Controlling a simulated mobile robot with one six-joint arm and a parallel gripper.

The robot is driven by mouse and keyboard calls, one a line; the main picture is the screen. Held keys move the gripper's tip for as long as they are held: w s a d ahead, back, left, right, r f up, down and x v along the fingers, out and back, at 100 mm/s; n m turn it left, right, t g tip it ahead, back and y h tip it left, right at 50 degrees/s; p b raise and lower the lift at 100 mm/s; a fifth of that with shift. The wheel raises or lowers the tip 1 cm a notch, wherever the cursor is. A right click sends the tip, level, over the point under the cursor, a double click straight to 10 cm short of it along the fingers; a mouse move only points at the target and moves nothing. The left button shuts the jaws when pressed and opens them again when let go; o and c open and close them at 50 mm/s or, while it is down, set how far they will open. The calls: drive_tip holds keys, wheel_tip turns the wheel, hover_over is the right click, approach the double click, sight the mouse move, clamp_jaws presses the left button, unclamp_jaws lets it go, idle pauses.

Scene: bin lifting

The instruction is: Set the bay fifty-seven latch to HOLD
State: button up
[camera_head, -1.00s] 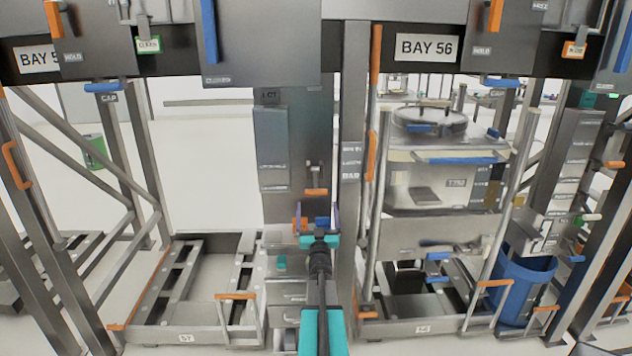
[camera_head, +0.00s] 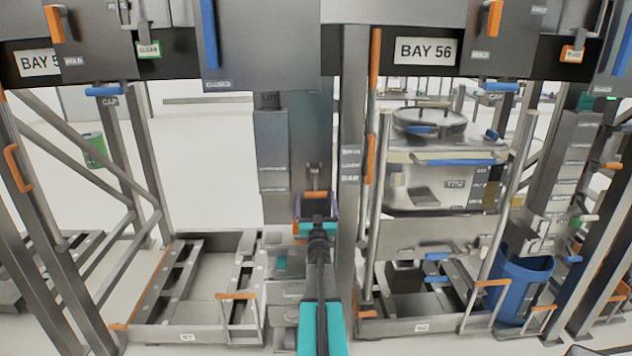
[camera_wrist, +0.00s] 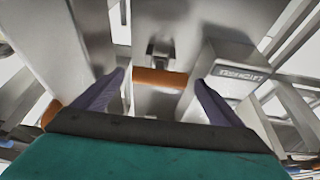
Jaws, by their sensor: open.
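The bay sign (camera_head: 37,62) at upper left is cut to "BAY 5"; the frame below it carries a floor tag 57 (camera_head: 187,337). An orange-ended lever (camera_wrist: 158,77) hangs on a grey post and lies ahead of and between my spread fingers in the wrist view. I cannot tell whether the fingers touch it. My gripper (camera_head: 317,204) is open at the post in the head view and mostly hides the lever's orange end. Another orange handle (camera_head: 54,22) is at upper left, near a HOLD label (camera_head: 74,61). The lever's own setting is not readable.
A grey box with a label (camera_wrist: 235,65) stands close right of my fingers. Bay 56 (camera_head: 426,51) at right holds a steel bin (camera_head: 425,190). The floor frame (camera_head: 150,338) at left is empty. A blue bucket (camera_head: 522,290) stands at lower right.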

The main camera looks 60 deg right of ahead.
sight(314, 172)
drive_tip(key=shift+p+x, duration=1.55)
drive_tip(key=shift+x, duration=2.45)
